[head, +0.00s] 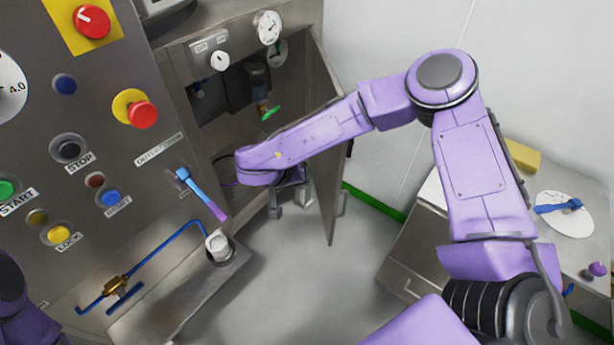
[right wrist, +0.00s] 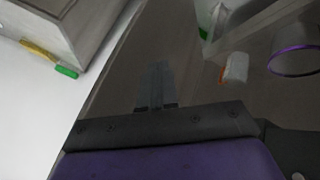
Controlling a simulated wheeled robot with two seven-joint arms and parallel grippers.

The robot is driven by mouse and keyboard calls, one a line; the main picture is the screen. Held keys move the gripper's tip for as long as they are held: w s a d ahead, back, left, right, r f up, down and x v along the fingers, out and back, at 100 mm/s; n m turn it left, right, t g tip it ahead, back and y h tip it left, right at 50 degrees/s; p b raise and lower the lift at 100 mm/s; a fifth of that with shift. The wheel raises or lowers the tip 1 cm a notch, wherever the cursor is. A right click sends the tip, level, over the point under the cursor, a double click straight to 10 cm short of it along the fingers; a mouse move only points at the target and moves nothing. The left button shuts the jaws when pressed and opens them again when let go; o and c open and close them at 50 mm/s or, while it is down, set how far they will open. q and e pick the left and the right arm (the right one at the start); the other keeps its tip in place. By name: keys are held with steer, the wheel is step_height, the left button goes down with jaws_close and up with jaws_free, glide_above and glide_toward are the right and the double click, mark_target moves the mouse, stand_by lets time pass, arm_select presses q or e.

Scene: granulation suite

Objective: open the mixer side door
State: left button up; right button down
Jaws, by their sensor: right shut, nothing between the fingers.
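The mixer side door (head: 322,125) is a grey metal panel, swung out from the cabinet and standing open, with a handle (head: 342,203) on its outer side. The cabinet's inside, with gauges and a green-handled valve (head: 270,113), shows through the opening. My right arm reaches across the door's edge, and my right gripper (head: 289,208) is at the door's inner side. In the right wrist view its fingers (right wrist: 156,80) are shut and empty, in front of a dark panel, probably the door. I cannot tell whether they touch it. My left gripper is out of view.
The control panel (head: 120,185) with buttons fills the left, with a blue-handled lever (head: 203,194) and a blue pipe (head: 165,255) standing out from it. A bench (head: 415,250) with a round white plate (head: 566,214) stands at right. Floor below the door is clear.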

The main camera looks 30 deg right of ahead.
steer(key=d+f+p, duration=0.1)
steer(key=d+f, duration=0.1)
steer(key=d+f+p, duration=0.1)
steer(key=d+f, duration=0.1)
steer(key=d, duration=0.1)
steer(key=d+f+p, duration=0.1)
steer(key=d+f, duration=0.1)
steer(key=d, duration=0.1)
steer(key=shift+f, duration=0.25)
steer(key=shift+w, duration=0.15)
steer(key=shift+f, duration=0.1)
